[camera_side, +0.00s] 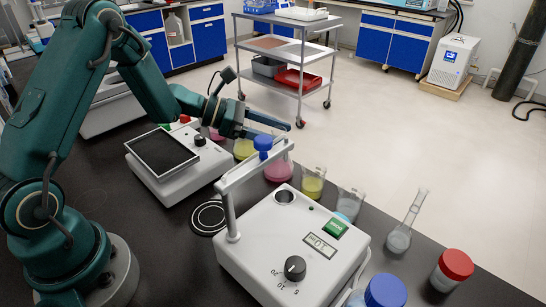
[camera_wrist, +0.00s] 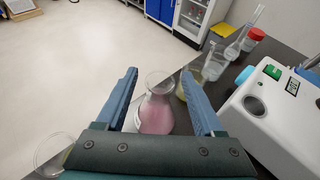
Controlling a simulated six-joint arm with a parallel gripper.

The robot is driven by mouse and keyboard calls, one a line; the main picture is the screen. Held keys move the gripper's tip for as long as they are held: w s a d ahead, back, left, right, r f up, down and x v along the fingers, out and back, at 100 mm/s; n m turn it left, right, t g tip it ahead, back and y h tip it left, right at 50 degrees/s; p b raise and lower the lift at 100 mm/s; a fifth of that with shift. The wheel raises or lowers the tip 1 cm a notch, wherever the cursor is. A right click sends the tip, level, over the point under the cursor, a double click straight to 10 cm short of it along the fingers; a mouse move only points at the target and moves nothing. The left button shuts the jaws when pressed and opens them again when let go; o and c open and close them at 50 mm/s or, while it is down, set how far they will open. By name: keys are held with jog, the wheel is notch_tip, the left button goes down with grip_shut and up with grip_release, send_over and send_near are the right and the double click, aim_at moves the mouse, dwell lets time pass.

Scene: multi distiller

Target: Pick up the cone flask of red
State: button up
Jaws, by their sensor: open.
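A conical flask with pinkish-red liquid (camera_wrist: 157,112) stands upright between the fingers of my gripper (camera_wrist: 159,74) in the wrist view. The blue fingers are apart, with a gap on each side of the flask. Its base is partly hidden by my gripper's body. In the side view the red flask (camera_side: 279,172) stands on the dark bench, partly hidden by a blue cap or knob and the white machine's bar. My gripper (camera_side: 287,136) is above or around its upper part there; contact cannot be told.
A white machine (camera_side: 292,245) with a raised bar stands close in front. A yellow beaker (camera_side: 313,184) is right of the flask and yellow glassware (camera_side: 244,148) is left. Pink glassware (camera_side: 216,134) sits farther left. A red-capped jar (camera_side: 452,270) is at right.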

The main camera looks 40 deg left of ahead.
grip_shut()
dwell(1.4)
